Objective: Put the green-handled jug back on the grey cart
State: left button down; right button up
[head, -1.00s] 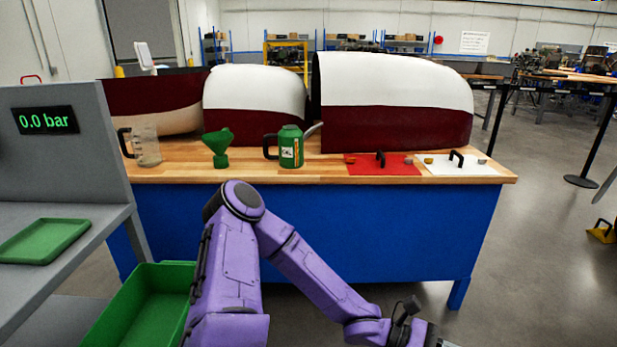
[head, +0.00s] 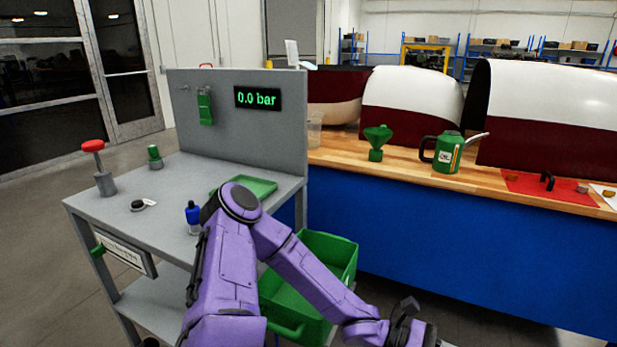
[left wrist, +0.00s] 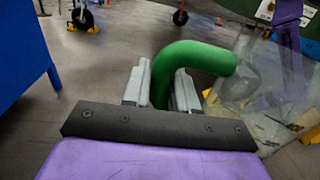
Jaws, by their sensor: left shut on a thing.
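The clear jug (left wrist: 262,85) with a green handle (left wrist: 205,56) shows in the left wrist view. My left gripper (left wrist: 163,82) is shut on the handle, with one finger on each side. The jug body hangs to the right of the fingers, over the floor, and is partly cut off by the frame edge. The grey cart (head: 150,185) stands at the left in the head view, with an upright panel showing 0.0 bar. My left arm reaches down past the cart's right side, its wrist at the bottom edge. The jug and my right gripper are not in the head view.
The cart top holds a green tray (head: 262,187), a blue bottle (head: 193,214) and a red-topped post (head: 98,165). A green crate (head: 345,258) sits low beside the cart. The blue workbench (head: 450,235) carries a green funnel (head: 377,140) and a green can (head: 447,153).

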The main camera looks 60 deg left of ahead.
aim_at(188, 176)
jog(key=k, duration=0.35)
jog(key=u, duration=1.1)
